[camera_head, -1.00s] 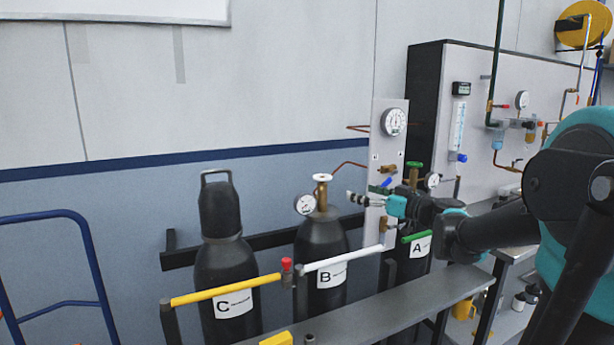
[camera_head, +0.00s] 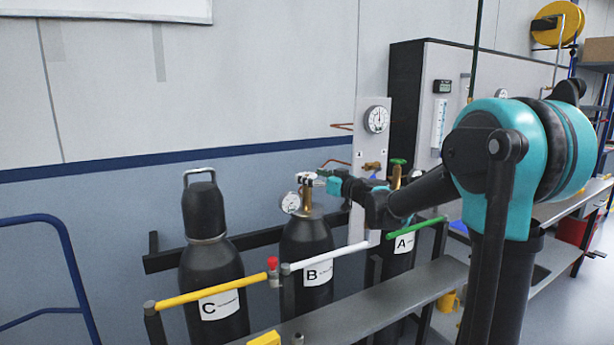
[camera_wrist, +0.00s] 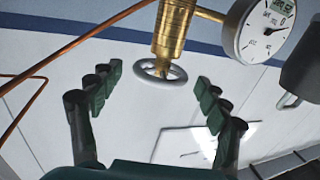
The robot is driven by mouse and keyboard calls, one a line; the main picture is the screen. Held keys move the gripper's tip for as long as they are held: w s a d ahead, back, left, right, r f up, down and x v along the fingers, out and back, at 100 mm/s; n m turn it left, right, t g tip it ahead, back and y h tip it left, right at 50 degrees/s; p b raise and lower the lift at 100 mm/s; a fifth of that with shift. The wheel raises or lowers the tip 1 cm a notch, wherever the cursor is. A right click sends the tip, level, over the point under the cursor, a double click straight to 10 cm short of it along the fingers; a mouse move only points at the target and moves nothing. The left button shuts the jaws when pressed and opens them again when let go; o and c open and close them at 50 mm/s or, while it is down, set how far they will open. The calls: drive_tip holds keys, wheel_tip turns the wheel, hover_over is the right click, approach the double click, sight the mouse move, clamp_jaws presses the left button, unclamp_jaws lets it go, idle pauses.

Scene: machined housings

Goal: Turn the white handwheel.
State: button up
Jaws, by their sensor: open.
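The white handwheel (camera_wrist: 160,81) sits on top of the brass valve (camera_wrist: 174,28) of the black cylinder marked B (camera_head: 306,242). In the wrist view it shows as a pale ring, lying in the picture between the two dark fingers of my gripper (camera_wrist: 159,76). Both fingers stand wide apart, with a visible gap to the wheel on each side. In the head view my gripper (camera_head: 318,181) reaches in from the right at the wheel's height and partly covers it. I cannot tell exactly how deep the wheel sits between the fingers.
A round pressure gauge (camera_wrist: 265,27) sits beside the valve. Cylinder C (camera_head: 212,270) stands to the left and cylinder A (camera_head: 402,250) to the right. A panel with a gauge (camera_head: 376,119) stands behind. White, yellow and green bars and a grey rail (camera_head: 350,312) run in front.

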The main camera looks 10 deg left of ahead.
drive_tip(key=shift+x, duration=1.15)
drive_tip(key=shift+c, duration=0.5)
drive_tip(key=c, duration=1.1)
